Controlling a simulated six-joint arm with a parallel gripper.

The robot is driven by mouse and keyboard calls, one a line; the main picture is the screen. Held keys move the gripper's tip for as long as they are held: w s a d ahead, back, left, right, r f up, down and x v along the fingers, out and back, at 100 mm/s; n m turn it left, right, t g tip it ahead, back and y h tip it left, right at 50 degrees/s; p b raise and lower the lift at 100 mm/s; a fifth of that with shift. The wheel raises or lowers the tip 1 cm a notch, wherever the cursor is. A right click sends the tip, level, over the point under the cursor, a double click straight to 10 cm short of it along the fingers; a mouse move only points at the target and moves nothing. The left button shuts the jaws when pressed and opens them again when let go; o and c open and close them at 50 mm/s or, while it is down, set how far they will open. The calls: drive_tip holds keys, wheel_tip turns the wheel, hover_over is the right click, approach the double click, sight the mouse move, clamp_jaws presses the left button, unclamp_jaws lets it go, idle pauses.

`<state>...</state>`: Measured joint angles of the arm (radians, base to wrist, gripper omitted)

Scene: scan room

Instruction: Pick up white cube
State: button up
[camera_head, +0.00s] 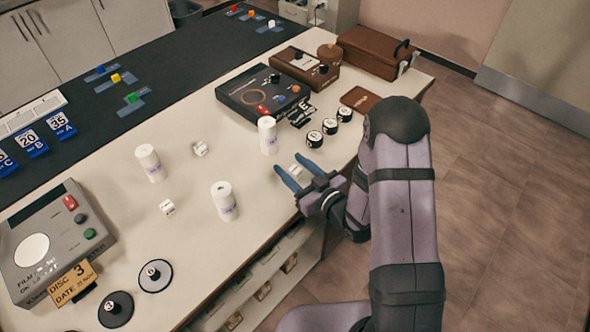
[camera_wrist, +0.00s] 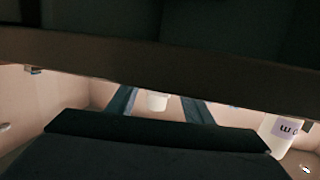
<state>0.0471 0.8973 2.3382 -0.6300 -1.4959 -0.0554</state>
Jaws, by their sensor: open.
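Several small white cubes lie on the pale table in the head view. A second cube (camera_head: 200,149) lies between the white cylinders, and a third cube (camera_head: 167,207) lies nearer the front left. My gripper is open, with its two blue fingers apart. In the wrist view, a small white object (camera_wrist: 157,102) shows between the fingers; whether either finger touches it I cannot tell. Dark parts hide much of that view.
White cylinders (camera_head: 149,163), (camera_head: 267,135) and (camera_head: 224,201) stand upright on the table (camera_head: 120,235). Three round black-and-white pieces (camera_head: 329,126) lie behind my gripper. A dark control box (camera_head: 262,95) stands farther back. A grey device (camera_head: 55,245) stands at the left.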

drive_tip(key=shift+x, duration=1.35)
drive_tip(key=c, duration=1.1)
drive_tip(key=shift+c, duration=0.2)
drive_tip(key=shift+r, duration=0.1)
wheel_tip(320, 180, up, 10)
